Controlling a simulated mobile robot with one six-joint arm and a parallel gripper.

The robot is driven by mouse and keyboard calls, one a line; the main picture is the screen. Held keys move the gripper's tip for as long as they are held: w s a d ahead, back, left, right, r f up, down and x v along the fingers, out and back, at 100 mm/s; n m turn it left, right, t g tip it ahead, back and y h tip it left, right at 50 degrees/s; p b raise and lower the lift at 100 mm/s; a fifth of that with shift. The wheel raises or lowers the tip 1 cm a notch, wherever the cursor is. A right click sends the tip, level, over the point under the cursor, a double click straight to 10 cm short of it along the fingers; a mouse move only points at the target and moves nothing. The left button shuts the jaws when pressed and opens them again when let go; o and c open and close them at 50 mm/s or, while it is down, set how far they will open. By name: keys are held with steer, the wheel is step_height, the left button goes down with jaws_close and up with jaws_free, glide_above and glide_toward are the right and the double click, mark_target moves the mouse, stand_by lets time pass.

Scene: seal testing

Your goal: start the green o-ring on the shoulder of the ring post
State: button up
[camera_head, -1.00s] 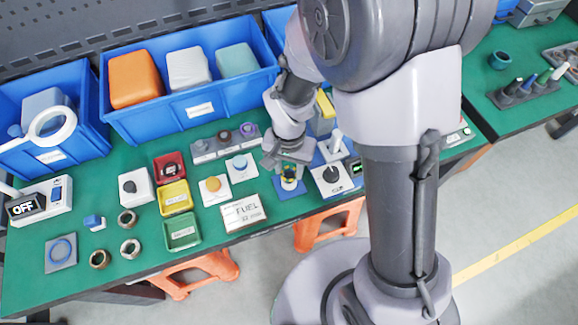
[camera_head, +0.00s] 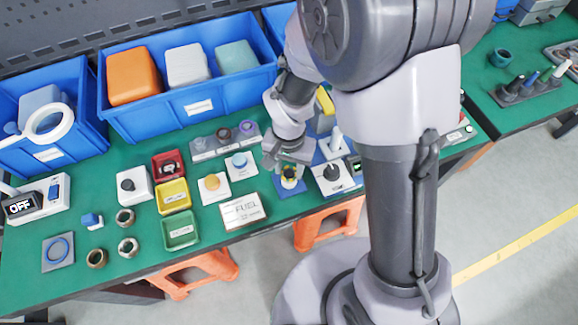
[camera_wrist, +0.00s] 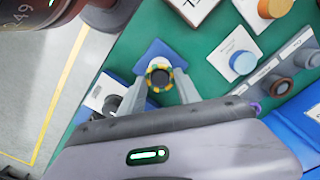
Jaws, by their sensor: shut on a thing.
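The ring post (camera_wrist: 158,82) stands upright on a blue plate (camera_wrist: 153,52), with a dark round top. In the head view the blue plate (camera_head: 291,189) is at the table's front edge, under my gripper (camera_head: 289,164). In the wrist view my gripper (camera_wrist: 160,84) has one finger on either side of the post's top. A ring of green and yellow patches (camera_wrist: 152,68) shows around the dark top, between the fingertips. My gripper is shut on the green o-ring. The fingers hide part of it, and I cannot tell whether it touches the shoulder.
A white unit with a black knob (camera_head: 331,174) stands close on the right of the post. A FUEL box (camera_head: 243,211) and a plate with a blue button (camera_head: 240,166) are to the left. Blue bins (camera_head: 190,105) line the back. Green table is clear around the plate's left side.

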steer(key=shift+f, duration=0.15)
steer(key=o, duration=1.1)
steer(key=shift+c, duration=0.2)
step_height(320, 180, up, 7)
steer(key=p, duration=0.5)
